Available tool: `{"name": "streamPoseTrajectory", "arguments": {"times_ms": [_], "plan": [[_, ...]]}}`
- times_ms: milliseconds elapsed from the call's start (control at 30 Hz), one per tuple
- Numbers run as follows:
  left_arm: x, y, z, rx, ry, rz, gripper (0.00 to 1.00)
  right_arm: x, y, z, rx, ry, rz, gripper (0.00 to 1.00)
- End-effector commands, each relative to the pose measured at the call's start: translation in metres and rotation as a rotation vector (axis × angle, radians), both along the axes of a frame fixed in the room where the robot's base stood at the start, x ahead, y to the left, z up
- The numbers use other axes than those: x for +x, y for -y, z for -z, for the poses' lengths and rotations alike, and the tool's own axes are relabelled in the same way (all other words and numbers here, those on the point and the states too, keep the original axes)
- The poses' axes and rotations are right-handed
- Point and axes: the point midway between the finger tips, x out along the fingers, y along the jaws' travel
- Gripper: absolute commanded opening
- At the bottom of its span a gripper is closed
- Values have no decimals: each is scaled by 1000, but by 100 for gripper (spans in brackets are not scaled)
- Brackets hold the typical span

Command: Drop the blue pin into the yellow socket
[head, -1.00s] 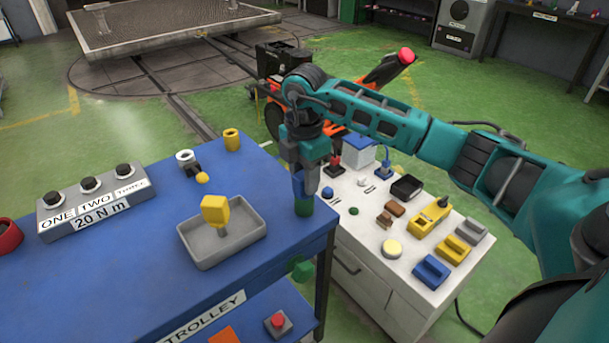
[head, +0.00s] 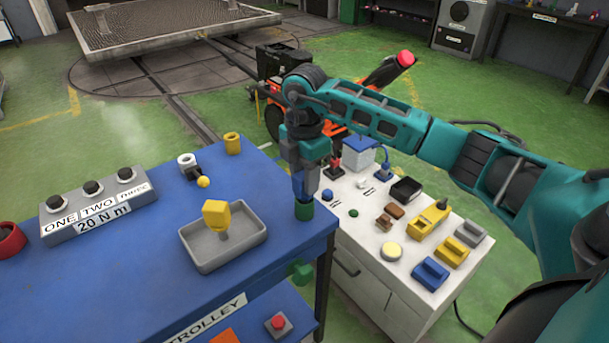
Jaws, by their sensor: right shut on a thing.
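My right gripper (head: 304,182) is at the right edge of the blue trolley top (head: 130,245), pointing down. It is shut on the blue pin (head: 299,185), which is partly hidden by the fingers. The pin's lower end is at a green socket (head: 304,211); I cannot tell whether it is inside it or just above it. The yellow socket (head: 232,143) stands at the trolley's back edge, to the left of and behind my gripper, and looks empty. My left gripper is not in view.
A grey tray (head: 250,246) with a yellow-headed tool (head: 217,216) lies between gripper and button box (head: 100,208). A white socket (head: 187,160) and a yellow ball (head: 203,182) are near the yellow socket. A white cabinet (head: 350,235) with small items stands right.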

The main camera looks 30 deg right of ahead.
Motion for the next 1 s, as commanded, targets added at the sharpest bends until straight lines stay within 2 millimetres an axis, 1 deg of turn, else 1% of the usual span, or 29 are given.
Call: {"name": "streamPoseTrajectory", "arguments": {"times_ms": [267,767,1000], "plan": [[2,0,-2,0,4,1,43,0,0,-2,0,1,0,0],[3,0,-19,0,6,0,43,0,0,-24,0,1,0,0],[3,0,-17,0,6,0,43,1,0,-33,0,2,0,0]]}}
